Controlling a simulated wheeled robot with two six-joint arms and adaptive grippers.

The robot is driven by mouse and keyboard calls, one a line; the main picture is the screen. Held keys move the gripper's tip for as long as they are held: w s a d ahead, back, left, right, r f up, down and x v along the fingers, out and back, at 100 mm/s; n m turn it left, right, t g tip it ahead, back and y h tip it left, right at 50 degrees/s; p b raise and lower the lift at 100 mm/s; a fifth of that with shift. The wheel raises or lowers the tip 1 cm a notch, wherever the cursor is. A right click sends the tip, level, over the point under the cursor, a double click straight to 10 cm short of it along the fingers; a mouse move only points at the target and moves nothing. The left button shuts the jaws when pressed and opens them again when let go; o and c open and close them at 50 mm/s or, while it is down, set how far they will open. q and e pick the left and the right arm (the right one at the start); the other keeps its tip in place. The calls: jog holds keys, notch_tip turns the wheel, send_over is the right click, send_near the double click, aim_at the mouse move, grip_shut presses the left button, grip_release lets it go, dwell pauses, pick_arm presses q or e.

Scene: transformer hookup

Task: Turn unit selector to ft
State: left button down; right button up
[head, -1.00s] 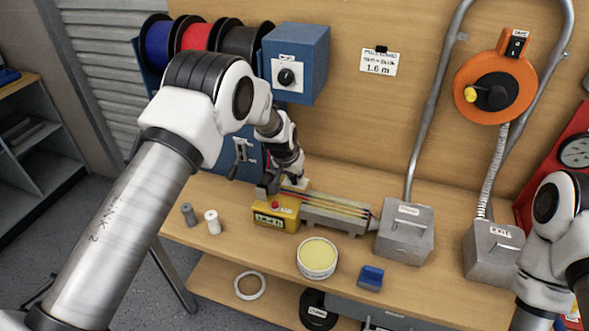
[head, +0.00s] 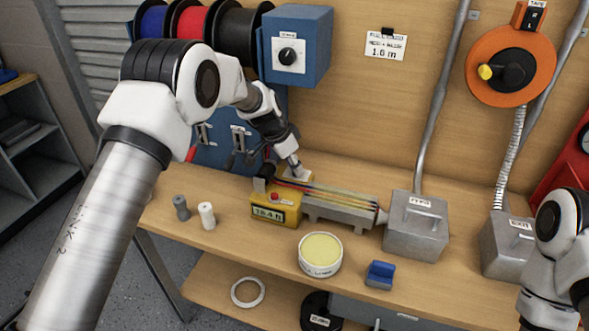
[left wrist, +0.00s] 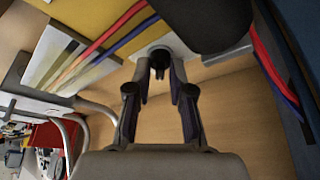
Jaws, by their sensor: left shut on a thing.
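The yellow counter unit (head: 287,215) stands on the bench, with a red button and a small lit display (head: 268,214) on its front. The display seems to show a number followed by "ft", but it is small and blurred. My left gripper (head: 297,168) reaches down behind the unit, at a pale plate. In the left wrist view my left gripper (left wrist: 158,70) is shut on a small dark knob (left wrist: 158,58) on a round whitish base, which looks like the unit selector. Its pointer and markings are hidden. My right gripper is out of view.
Coloured wires (head: 330,194) run through a grey guide to a metal box (head: 415,228). Two small spools, a yellow-topped tub (head: 320,254) and a blue block (head: 380,274) lie in front. A blue box with a dial (head: 296,48) and an orange reel (head: 510,66) are on the back panel.

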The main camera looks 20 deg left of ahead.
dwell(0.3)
pick_arm(q)
jog(key=c, duration=1.1)
grip_release()
jog(key=shift+f, duration=0.1)
jog(key=shift+o, duration=0.2)
jog(key=v, duration=1.2)
